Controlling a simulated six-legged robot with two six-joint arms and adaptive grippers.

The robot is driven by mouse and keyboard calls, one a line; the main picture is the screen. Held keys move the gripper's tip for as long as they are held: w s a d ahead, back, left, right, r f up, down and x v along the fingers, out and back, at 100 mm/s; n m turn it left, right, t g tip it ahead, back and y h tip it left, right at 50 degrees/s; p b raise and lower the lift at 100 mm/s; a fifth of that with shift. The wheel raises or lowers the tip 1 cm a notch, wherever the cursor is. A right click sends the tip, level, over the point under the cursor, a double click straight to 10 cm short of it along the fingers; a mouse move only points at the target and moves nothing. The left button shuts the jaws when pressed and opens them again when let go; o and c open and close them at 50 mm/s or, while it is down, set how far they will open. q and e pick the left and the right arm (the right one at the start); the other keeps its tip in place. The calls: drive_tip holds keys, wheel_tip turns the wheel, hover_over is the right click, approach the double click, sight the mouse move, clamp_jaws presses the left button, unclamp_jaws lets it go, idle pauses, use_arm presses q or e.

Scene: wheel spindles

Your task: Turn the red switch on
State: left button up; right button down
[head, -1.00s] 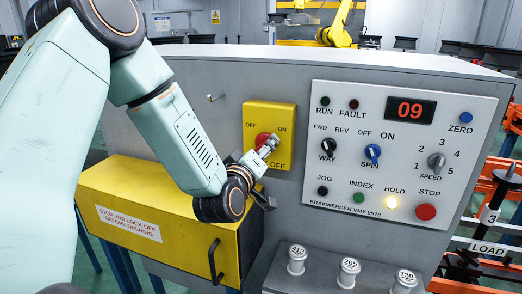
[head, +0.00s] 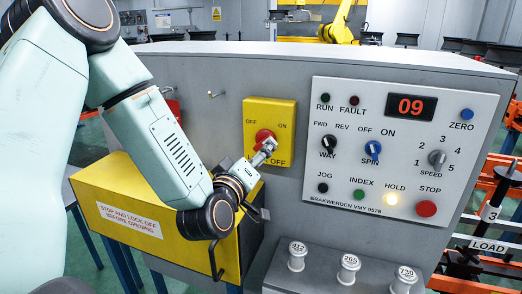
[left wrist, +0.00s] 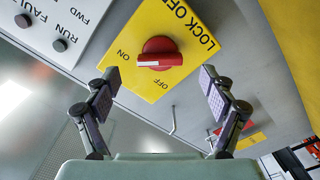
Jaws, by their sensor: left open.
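The red switch (head: 264,134) is a round rotary knob on a yellow plate (head: 288,111) marked OFF at left and ON at right. In the left wrist view the red switch (left wrist: 160,52) shows a bar handle with a white line along one side. The line points towards the ON side of the picture, though the exact setting is hard to tell. My left gripper (head: 266,148) is in front of the knob's lower right. In its wrist view my left gripper (left wrist: 160,76) is open, its fingers apart below and either side of the knob, holding nothing. My right gripper is not seen.
A control panel (head: 330,185) with buttons and knobs is to the right. A yellow box (head: 120,185) with a handle juts out below left. A small hook (head: 212,94) sticks out left of the plate. Labelled posts (head: 349,264) stand below the panel.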

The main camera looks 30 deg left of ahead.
sight(264, 141)
use_arm(q)
drive_tip(key=v, duration=0.2)
drive_tip(key=shift+s+d, duration=0.1)
drive_tip(key=shift+s, duration=0.2)
drive_tip(key=shift+w, duration=0.15)
drive_tip(key=x, duration=0.7)
drive_tip(key=shift+n, duration=0.4)
drive_tip(key=shift+w, duration=0.1)
